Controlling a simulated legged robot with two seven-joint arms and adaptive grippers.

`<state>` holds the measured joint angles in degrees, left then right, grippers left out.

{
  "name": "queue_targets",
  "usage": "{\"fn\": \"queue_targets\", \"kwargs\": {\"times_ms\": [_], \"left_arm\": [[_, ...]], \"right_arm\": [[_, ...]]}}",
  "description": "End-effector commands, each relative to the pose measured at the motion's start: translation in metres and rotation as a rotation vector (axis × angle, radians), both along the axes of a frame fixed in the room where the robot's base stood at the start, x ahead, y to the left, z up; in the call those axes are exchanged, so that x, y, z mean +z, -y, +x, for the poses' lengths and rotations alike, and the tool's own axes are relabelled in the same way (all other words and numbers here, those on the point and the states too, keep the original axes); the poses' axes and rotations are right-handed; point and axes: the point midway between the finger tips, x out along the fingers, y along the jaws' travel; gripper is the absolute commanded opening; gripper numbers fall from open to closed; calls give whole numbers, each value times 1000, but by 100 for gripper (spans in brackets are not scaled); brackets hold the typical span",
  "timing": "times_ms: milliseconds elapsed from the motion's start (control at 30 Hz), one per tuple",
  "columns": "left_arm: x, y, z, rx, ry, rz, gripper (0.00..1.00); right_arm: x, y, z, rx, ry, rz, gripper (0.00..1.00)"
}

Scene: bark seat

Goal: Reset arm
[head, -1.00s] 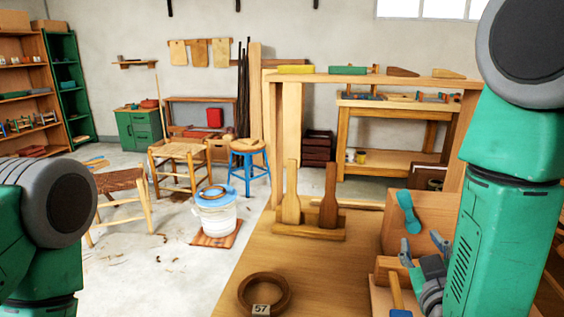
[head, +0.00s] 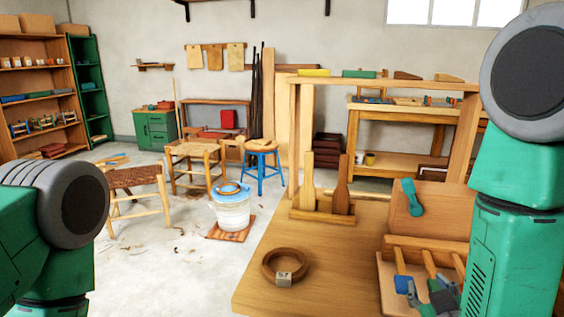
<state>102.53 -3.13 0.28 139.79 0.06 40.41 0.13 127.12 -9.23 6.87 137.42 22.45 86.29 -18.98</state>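My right gripper (head: 424,287) is low at the right of the head view, over a wooden tool rack (head: 432,243) at the right of the workbench (head: 330,262). Its grey fingers look spread, with no object visible between them. My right arm hangs down along the right edge and hides part of the bench. My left arm shows at the left edge, but its gripper is out of the picture.
A wooden ring with a tag (head: 268,266) lies on the bench. Two wooden paddles (head: 308,184) stand in a holder behind it. A teal tool (head: 412,198) rests against a board.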

Motion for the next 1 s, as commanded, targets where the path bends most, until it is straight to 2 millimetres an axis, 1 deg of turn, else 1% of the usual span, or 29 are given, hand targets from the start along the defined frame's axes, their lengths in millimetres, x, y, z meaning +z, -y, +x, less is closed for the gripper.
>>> {"fn": "queue_targets", "kwargs": {"times_ms": [33,167,267,333,367,400,467,500,567,600,700,800,900,1000], "left_arm": [[0,0,0,0,-1,0,41],[0,0,-1,0,-1,0,41],[0,0,-1,0,-2,0,41],[0,0,-1,0,-2,0,41],[0,0,-1,0,-2,0,41],[0,0,-1,0,-2,0,41],[0,0,-1,0,-2,0,41],[0,0,-1,0,-2,0,41],[0,0,-1,0,-2,0,41],[0,0,-1,0,-1,0,41],[0,0,-1,0,-1,0,41],[0,0,-1,0,-1,0,41],[0,0,-1,0,-1,0,41],[0,0,-1,0,-1,0,41]], "right_arm": [[-14,1,-6,3,-44,15,36],[-54,1,-25,7,-180,69,36],[-90,2,-46,6,-309,118,36],[-119,2,-67,2,-421,158,36],[-134,2,-79,-2,-478,178,36],[-153,3,-98,-9,-561,204,36],[-181,3,-131,-23,-696,246,36],[-197,3,-154,-35,-785,271,36],[-216,4,-187,-56,-906,301,36],[-226,5,-208,-68,-978,317,36],[-241,6,-248,-99,-1115,345,36],[-247,7,-271,-118,-1196,358,36],[-249,8,-280,-125,-1227,363,36],[-249,8,-281,-125,-1230,364,36]]}}
